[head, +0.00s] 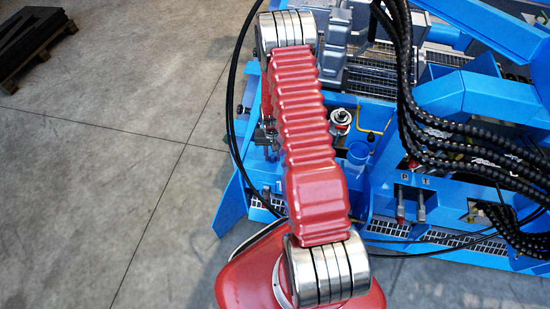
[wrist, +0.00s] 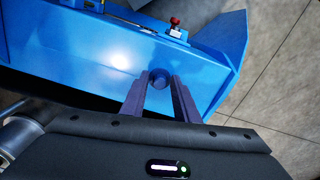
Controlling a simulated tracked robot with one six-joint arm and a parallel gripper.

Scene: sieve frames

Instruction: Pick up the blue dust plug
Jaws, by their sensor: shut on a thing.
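The blue dust plug (wrist: 158,77) shows in the wrist view as a small, dark blue rounded piece between the tips of my gripper. My gripper (wrist: 159,84) is shut on it, with one dark finger at each side. A blue panel lies behind it, and I cannot tell whether the plug touches that panel. In the head view my red arm covers the middle, and I cannot make out the gripper or the plug there.
The blue machine frame (wrist: 75,45) fills much of the wrist view; a red knob (wrist: 175,21) stands on it. In the head view, black hoses (head: 440,115) and a blue cup (head: 357,156) are right of my arm. Concrete floor (head: 110,170) is clear at left; dark pallets (head: 35,40) lie beyond.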

